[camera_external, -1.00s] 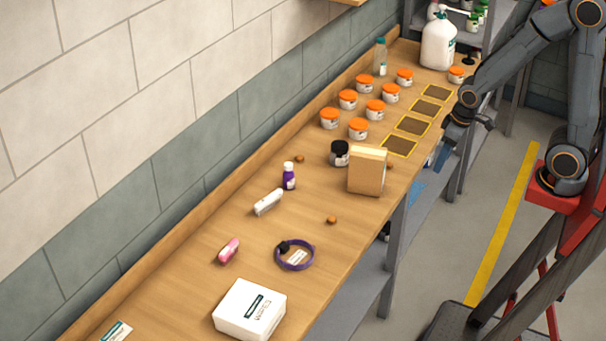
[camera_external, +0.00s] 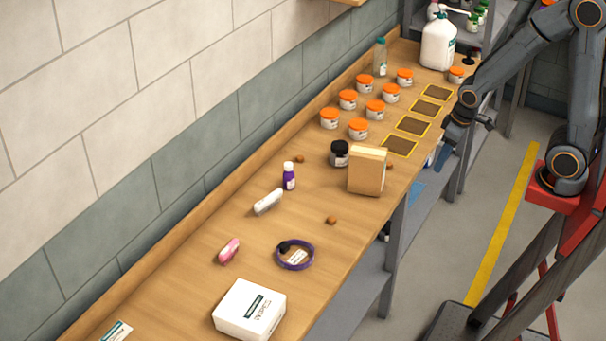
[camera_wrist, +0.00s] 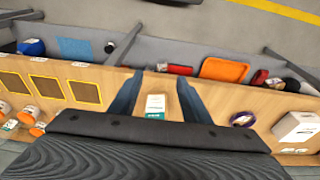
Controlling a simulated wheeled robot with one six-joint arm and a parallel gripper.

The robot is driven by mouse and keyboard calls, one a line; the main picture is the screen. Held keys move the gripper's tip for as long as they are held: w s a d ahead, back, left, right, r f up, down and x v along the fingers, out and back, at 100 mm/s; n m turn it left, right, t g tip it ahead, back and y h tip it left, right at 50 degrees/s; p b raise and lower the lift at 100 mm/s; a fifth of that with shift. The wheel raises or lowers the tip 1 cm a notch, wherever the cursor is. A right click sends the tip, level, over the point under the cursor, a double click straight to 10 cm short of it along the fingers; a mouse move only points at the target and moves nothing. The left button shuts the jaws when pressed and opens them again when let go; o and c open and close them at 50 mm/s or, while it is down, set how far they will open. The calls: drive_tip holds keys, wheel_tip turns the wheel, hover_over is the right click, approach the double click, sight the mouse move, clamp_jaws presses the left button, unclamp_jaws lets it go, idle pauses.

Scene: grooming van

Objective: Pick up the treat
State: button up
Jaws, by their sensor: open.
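Three small brown round treats lie on the wooden bench in the external view. One treat (camera_external: 332,220) is near the purple collar, another (camera_external: 300,158) is nearer the wall, and a third (camera_external: 389,165) is partly hidden behind the tan box (camera_external: 367,171). My gripper (camera_external: 446,150) is by the bench's front edge, near the brown squares and apart from all three treats. In the wrist view my gripper (camera_wrist: 160,78) has its two fingers spread, with a white and teal box (camera_wrist: 155,104) seen between them. I cannot make out a treat there.
Orange-lidded jars (camera_external: 358,128), a black jar (camera_external: 339,153), a purple bottle (camera_external: 289,176), a white tool (camera_external: 268,202), a pink item (camera_external: 229,251), a purple collar (camera_external: 295,256) and a wipes box (camera_external: 250,310) stand on the bench. Bare wood surrounds the nearest treat.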

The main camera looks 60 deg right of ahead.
drive_tip(key=n+y+b, duration=0.3)
drive_tip(key=n+b, duration=0.7)
drive_tip(key=b, duration=0.1)
approach(389, 163)
drive_tip(key=shift+p+x, duration=1.6)
drive_tip(key=shift+x, duration=2.4)
clamp_jaws()
